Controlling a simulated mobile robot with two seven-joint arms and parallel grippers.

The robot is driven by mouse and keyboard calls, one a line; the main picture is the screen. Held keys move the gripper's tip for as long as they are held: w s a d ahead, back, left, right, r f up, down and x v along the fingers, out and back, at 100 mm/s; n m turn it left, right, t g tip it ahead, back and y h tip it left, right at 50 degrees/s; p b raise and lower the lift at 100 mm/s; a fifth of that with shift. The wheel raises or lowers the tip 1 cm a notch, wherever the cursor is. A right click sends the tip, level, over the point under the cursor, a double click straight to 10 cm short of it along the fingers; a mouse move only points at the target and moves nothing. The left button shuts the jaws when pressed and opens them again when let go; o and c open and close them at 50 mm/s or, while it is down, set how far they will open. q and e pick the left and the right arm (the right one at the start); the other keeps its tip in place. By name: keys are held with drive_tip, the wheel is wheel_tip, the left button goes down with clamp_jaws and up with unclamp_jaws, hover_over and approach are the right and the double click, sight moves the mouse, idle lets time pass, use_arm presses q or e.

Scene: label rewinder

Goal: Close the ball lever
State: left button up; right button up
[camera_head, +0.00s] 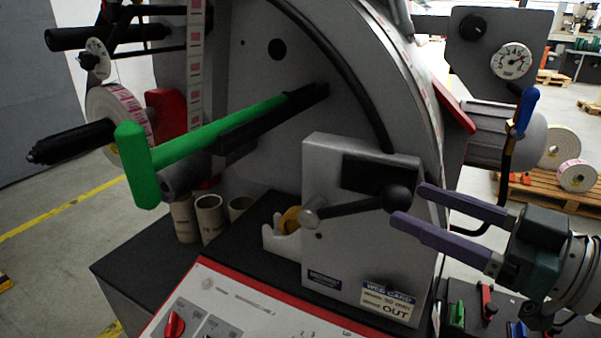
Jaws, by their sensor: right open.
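The ball lever (350,208) sits on the front of a grey metal box (350,255). Its dark arm runs nearly level, tilted slightly up to the right, from a silver knob-like end (310,216) to a black ball (397,198). My right gripper (407,203) comes in from the right with its two purple fingers apart. The fingertips are close to the black ball, one at its upper right and one just below it. I cannot tell whether they touch it. My left gripper is not in view.
A green T-shaped bar (210,138) sticks out at the left, near a label roll (120,120). A red-edged control panel (235,305) lies in front. A blue-handled lever (523,110) and a gauge (511,61) are above my right gripper. Cardboard cores (209,218) stand behind the panel.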

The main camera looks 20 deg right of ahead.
sight(411, 204)
drive_tip(key=shift+x, duration=2.1)
clamp_jaws()
